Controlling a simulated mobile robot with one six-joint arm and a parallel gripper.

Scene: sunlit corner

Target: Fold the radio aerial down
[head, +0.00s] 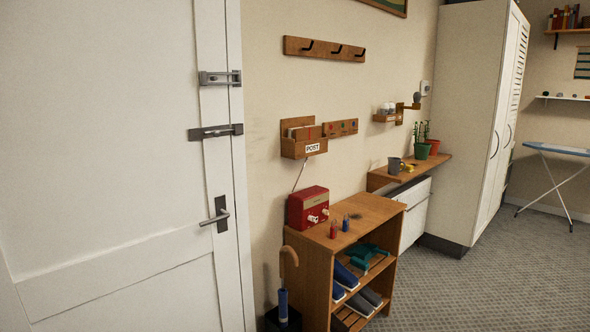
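A small red radio (308,208) with pale knobs on its front stands on the top of a wooden shelf unit, close to the wall. Its thin aerial (300,176) sticks up from the radio and leans slightly to the right, with its upper end near the underside of the wooden post box. I cannot tell whether the aerial touches the box. My gripper is not in view.
The wooden shelf unit (372,211) holds small red and blue items on top and shoes below. The post box (303,148) hangs above the radio. A white door (110,120) is at left, an umbrella (284,300) beside the unit. Carpet (480,285) is clear at right.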

